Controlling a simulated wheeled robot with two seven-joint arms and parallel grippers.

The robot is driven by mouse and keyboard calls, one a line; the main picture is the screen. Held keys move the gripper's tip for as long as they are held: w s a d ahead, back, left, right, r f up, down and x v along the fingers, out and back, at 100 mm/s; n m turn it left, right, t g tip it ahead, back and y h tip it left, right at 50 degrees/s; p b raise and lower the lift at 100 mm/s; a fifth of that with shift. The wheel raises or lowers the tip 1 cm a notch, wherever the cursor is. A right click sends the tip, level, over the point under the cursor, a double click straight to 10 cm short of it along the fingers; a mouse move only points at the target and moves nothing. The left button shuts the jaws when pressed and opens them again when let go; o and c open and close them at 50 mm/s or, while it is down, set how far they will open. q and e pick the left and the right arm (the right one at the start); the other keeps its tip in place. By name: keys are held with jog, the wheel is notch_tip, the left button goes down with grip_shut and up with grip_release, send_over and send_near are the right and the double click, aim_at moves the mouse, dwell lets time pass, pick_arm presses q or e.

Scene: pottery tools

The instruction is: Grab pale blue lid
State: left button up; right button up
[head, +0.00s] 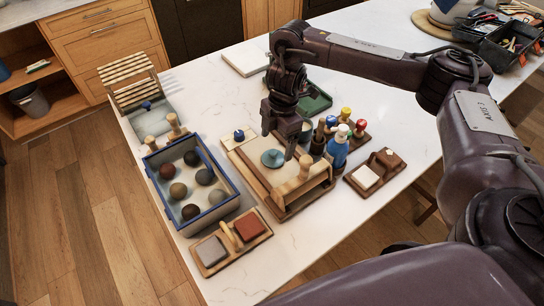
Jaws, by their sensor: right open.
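The pale blue lid (272,159) is a small round disc with a raised knob. It lies on the pale board of a wooden tray (243,158) in the middle of the counter. My right gripper (278,140) is above the lid with its fingers apart, pointing down. It appears empty, and the lid appears to rest on the board. Exact clearance between fingers and lid cannot be told. My left gripper is not in view.
A wooden frame with a handle (305,183) stands at the tray's front right. Bottles (338,148) stand close to the right. A blue-rimmed box of balls (190,187) is at the left. Small block trays (230,243) sit in front. The counter's right front is clear.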

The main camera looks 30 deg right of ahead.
aim_at(273, 152)
jog(key=f, duration=0.1)
jog(key=a+f, duration=0.1)
jog(key=f, duration=0.1)
jog(key=shift+f, duration=0.85)
jog(key=c, duration=1)
jog(key=shift+r, duration=0.1)
